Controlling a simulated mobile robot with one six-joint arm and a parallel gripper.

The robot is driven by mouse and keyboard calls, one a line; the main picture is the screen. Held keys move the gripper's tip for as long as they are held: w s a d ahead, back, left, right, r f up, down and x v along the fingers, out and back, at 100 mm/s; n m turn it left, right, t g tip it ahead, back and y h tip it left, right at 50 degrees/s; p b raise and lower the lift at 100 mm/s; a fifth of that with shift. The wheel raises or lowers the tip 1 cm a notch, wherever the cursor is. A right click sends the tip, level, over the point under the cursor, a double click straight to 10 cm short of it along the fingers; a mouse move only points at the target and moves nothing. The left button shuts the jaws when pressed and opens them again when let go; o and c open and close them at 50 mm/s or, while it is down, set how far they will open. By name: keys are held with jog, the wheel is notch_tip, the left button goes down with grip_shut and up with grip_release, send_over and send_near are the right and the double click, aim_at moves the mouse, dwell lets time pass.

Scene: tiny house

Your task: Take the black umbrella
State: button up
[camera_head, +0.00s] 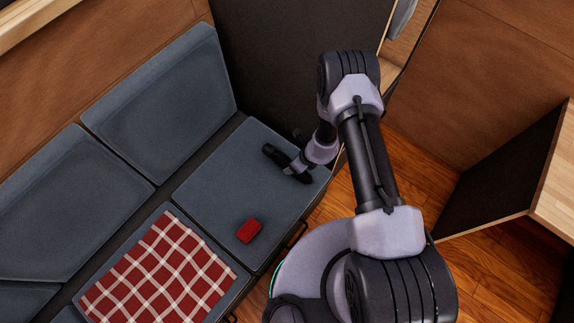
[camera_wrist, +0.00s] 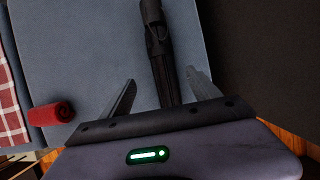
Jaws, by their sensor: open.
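The black umbrella (camera_head: 273,153) lies folded on the blue-grey seat cushion near its far right corner. In the wrist view the umbrella (camera_wrist: 158,45) runs up and away between the two fingers. My gripper (camera_wrist: 161,84) is open, with one finger on each side of the umbrella and a gap to each. In the head view my gripper (camera_head: 293,172) is over the umbrella's near end and hides part of it. I cannot tell how high the fingers are above the cushion.
A red rolled item (camera_head: 249,231) lies on the same cushion (camera_head: 215,190). A red checked cloth (camera_head: 160,275) covers the cushion nearby. Backrest cushions (camera_head: 160,105) line the left, and a dark panel (camera_head: 285,50) stands behind. A wooden table edge (camera_head: 555,200) is at the right.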

aim_at(287, 164)
jog(key=b+x, duration=0.1)
jog(key=x, duration=0.1)
jog(key=b+x, duration=0.1)
jog(key=x, duration=0.2)
jog(key=w+b+x, duration=0.1)
jog(key=b+x, duration=0.1)
jog(key=x, duration=0.1)
grip_shut()
